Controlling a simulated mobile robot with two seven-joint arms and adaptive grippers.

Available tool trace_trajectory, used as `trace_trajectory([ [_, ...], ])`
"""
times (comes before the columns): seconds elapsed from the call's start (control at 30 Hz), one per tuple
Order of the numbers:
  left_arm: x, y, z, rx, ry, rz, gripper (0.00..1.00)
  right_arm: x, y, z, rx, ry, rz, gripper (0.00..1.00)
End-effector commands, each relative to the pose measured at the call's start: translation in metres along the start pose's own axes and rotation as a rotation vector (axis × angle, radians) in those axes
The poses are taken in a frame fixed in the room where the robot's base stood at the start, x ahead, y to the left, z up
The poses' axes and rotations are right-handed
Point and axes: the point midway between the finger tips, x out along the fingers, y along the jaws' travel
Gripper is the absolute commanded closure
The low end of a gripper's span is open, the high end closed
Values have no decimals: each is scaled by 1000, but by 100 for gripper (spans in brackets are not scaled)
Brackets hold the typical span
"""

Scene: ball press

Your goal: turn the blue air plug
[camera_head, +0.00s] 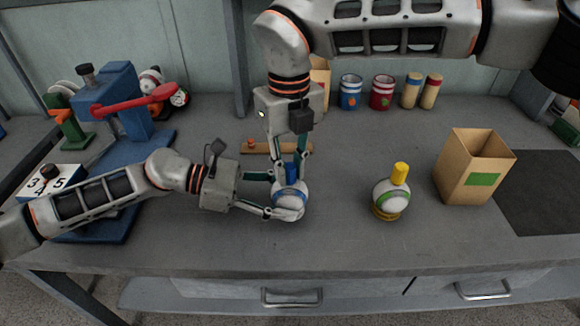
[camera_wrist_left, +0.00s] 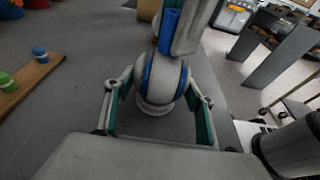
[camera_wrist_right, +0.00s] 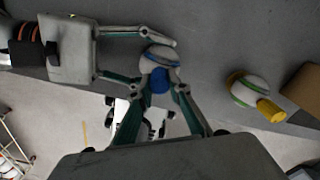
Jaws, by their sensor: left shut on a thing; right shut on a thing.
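A white ball with a blue band (camera_head: 290,197) sits near the middle of the table, with the blue air plug (camera_head: 291,172) upright in its top. My left gripper (camera_head: 280,196) is shut on the ball from the left side. The left wrist view shows the ball (camera_wrist_left: 158,88) between its two fingers. My right gripper (camera_head: 289,177) comes down from above and is shut on the blue air plug. The right wrist view shows the plug (camera_wrist_right: 160,80) between its fingertips, with the ball behind. A finger partly hides the plug in the left wrist view (camera_wrist_left: 168,30).
A second ball (camera_head: 390,198) with a green band and yellow plug (camera_head: 400,173) stands to the right. Further right is an open cardboard box (camera_head: 470,170). A blue press with a red handle (camera_head: 122,103) stands at left. A wooden strip (camera_head: 262,148) lies behind the grippers.

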Motion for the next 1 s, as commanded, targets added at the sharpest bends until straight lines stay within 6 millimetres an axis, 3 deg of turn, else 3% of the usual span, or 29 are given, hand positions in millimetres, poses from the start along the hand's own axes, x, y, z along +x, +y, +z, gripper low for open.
trace_trajectory([
  [0.7,0,-1,-6,-4,7,0,60,-3,0,1,77,-5,2,100],
  [0.73,0,-1,-6,-4,7,0,60,-3,0,1,77,-5,2,77],
  [0.8,0,-1,-5,-4,7,0,60,-3,0,1,77,-4,2,65],
  [1.0,0,0,-2,-2,3,0,60,-1,0,0,76,-2,1,65],
])
